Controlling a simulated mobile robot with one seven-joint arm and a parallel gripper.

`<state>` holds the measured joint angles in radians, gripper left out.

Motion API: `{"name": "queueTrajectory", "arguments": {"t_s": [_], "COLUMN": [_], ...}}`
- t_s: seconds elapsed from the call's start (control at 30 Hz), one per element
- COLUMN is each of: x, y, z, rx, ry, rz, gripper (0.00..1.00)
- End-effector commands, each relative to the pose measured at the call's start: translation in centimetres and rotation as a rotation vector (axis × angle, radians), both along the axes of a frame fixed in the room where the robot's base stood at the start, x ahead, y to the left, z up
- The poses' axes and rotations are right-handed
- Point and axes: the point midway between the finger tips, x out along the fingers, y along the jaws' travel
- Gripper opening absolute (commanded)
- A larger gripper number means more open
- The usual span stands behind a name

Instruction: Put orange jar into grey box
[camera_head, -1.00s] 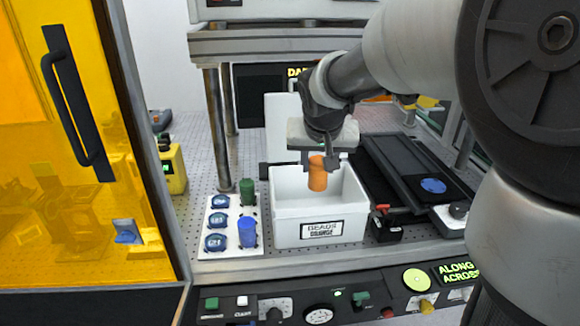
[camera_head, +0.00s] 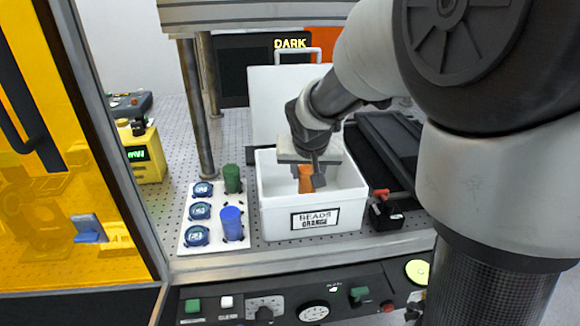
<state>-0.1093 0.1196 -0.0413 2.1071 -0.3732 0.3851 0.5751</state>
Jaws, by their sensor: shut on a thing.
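The orange jar (camera_head: 305,178) is between the fingers of my gripper (camera_head: 307,182), which is shut on it. The jar is over the opening of an open box (camera_head: 269,209) and seems to be partly down inside it. The box looks white to light grey and has a label reading "BEADS ORANGE" on its front. Its lid (camera_head: 262,110) stands upright behind it. The gripper fingers cover part of the jar. I cannot tell whether the jar touches the box floor.
Left of the box, a white tray (camera_head: 187,252) holds a green jar (camera_head: 232,178), a blue jar (camera_head: 231,222) and round blue-topped pieces. A black rail device (camera_head: 385,140) stands close on the right. A control panel (camera_head: 240,298) runs along the front. A metal post (camera_head: 197,110) stands behind the tray.

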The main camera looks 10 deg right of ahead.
Motion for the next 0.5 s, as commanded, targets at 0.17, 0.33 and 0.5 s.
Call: {"name": "queueTrajectory", "arguments": {"t_s": [0.17, 0.33, 0.5], "x": [-0.1, 0.0, 0.0], "y": [0.0, 0.0, 0.0], "z": [-2.4, -4.9, -5.4], "rx": [-0.001, 0.000, 0.000], "ry": [0.002, 0.001, -0.001], "rz": [0.000, 0.001, -0.001], "gripper": [0.12, 0.12, 0.12]}}
